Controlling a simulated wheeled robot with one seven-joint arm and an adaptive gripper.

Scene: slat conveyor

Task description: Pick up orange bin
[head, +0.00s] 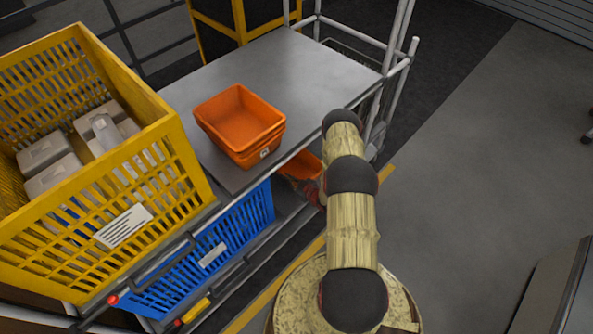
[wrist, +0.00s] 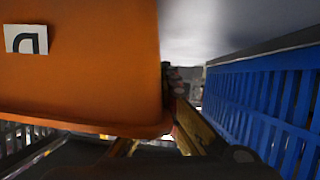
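Two nested orange bins (head: 240,118) sit on the grey tabletop in the head view, with a small white label on the front. Another orange bin (head: 303,166) shows partly below the table's front edge, beside my gripper (head: 312,190). In the wrist view an orange bin (wrist: 85,75) fills the upper left, very close, with a white label bearing a black letter. My gripper is mostly hidden behind my arm and the table edge. I cannot tell whether its fingers are open or shut, or touch the bin.
A yellow crate (head: 180,150) with grey boxes stands at the left. A blue crate (head: 245,212) sits below the tabletop (head: 300,80) and lines the right of the wrist view (wrist: 270,105). White rack posts (head: 398,70) stand behind my arm.

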